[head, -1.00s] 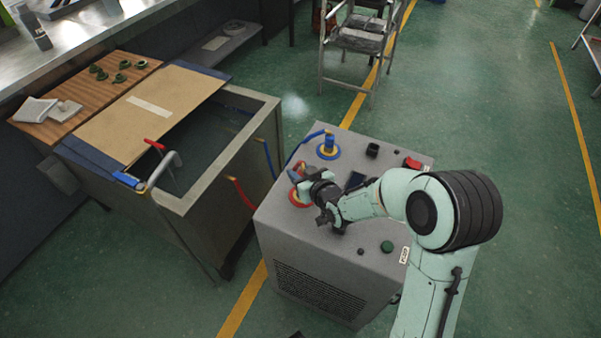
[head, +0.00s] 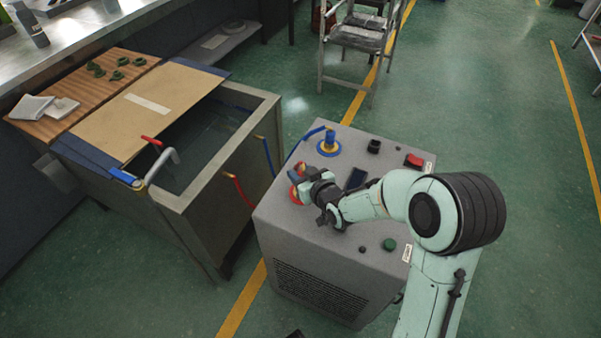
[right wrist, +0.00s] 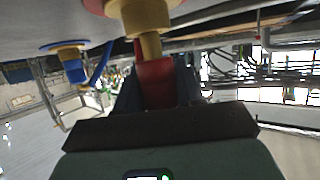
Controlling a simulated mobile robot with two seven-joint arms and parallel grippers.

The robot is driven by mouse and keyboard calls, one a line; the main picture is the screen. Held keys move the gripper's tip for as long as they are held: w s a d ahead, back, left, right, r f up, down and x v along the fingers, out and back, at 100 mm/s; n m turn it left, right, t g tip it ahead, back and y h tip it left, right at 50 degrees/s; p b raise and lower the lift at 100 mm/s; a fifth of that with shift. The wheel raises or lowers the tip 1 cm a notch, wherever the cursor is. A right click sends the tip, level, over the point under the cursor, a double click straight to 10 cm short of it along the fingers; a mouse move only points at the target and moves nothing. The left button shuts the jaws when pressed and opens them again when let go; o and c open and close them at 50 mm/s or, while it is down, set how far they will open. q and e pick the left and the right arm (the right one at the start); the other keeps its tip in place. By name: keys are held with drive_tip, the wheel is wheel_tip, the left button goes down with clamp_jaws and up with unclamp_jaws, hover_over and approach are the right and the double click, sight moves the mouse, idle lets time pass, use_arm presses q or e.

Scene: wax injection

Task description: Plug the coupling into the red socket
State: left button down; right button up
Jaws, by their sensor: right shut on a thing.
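The red socket (head: 296,197) is a red ring with a brass centre on top of the grey machine, near its left edge. In the right wrist view its brass body (right wrist: 140,17) shows at the top. My right gripper (head: 305,178) is over the red socket and partly hides it. It is shut on the red coupling (right wrist: 155,82), which sits between the fingers. The coupling's brass end (right wrist: 151,46) lines up with the socket's brass body and appears to meet it. I cannot tell how deep it sits. My left gripper is out of view.
The blue socket (head: 329,148) with a blue hose plugged in stands behind on the grey machine (head: 300,235). A red switch (head: 414,160), black knob (head: 374,146) and green button (head: 390,244) are on its top. An open water tank (head: 225,160) stands left.

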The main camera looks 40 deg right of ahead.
drive_tip(key=shift+f+b, duration=1.05)
drive_tip(key=shift+f, duration=0.2)
drive_tip(key=o, duration=1.2)
drive_tip(key=shift+c, duration=0.2)
